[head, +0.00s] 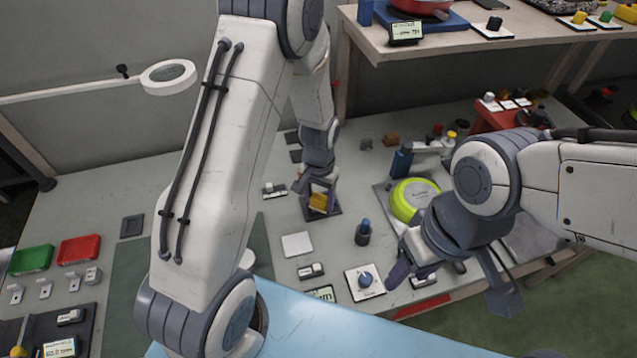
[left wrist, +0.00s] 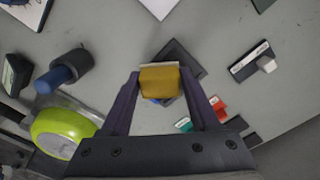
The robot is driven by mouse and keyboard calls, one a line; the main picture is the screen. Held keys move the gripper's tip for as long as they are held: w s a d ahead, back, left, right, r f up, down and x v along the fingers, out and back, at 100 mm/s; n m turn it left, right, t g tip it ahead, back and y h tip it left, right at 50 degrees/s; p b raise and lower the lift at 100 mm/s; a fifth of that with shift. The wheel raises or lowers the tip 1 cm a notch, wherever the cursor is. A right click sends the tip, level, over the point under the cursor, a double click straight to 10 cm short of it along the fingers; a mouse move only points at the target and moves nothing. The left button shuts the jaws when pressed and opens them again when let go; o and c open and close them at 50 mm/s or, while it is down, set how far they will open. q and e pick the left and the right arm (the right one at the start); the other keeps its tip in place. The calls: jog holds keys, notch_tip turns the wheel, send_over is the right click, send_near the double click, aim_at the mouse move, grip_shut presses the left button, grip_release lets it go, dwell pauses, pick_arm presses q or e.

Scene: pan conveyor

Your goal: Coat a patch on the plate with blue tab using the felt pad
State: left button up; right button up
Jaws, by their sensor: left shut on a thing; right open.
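My left gripper (head: 319,196) is shut on an ochre-yellow block, the felt pad (head: 318,202), with a pale strip along one edge. In the left wrist view the felt pad (left wrist: 160,82) sits between the dark fingers. A dark square plate (head: 334,211) lies directly below it, and shows in part behind the pad in the left wrist view (left wrist: 183,58). A bit of blue tab (left wrist: 156,102) peeks out below the pad. Whether the pad touches the plate I cannot tell. My right gripper (head: 414,270) is open and empty at the right front.
Red (left wrist: 217,104) and teal (left wrist: 183,124) tabs show nearby, beside other dark plates (head: 296,156). A white square (head: 297,244), a dark cylinder with a blue top (head: 363,234) and a lime-green round object (head: 414,197) stand around. A white knob board (head: 355,291) lies in front.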

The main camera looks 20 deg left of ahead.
aim_at(319, 198)
pick_arm(q)
jog(key=shift+r+p, duration=1.65)
jog(key=shift+r, duration=0.6)
